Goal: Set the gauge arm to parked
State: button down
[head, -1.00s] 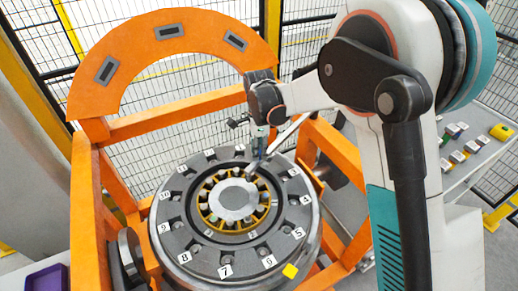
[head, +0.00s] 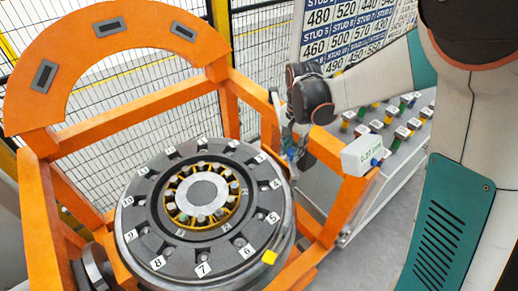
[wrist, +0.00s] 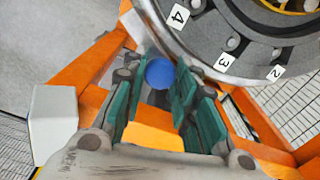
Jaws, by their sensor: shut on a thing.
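My gripper (head: 291,150) is at the right rim of the grey numbered wheel (head: 140,222) in the head view. In the wrist view its teal-padded fingers (wrist: 158,95) stand on both sides of a round blue knob (wrist: 160,73), and they are shut on it. The knob seems to belong to the gauge arm, whose grey bar is largely hidden behind my gripper and wrist, so its exact angle cannot be told.
The orange gantry frame (head: 160,108) surrounds the wheel, with an arch at the back left. A bench with several coloured blocks (head: 402,132) and a stud number board (head: 350,40) stand behind at right.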

jog(key=w+d+n, duration=0.2)
jog(key=d, duration=0.6)
jog(key=w+d+n+b, duration=0.1)
jog(key=w+d+n, duration=0.2)
jog(key=d, duration=0.6)
jog(key=shift+w+d, duration=0.25)
jog(key=c, duration=1.3)
grip_release()
jog(key=shift+b, duration=0.3)
notch_tip(320, 180, up, 12)
jog(key=shift+r, duration=0.1)
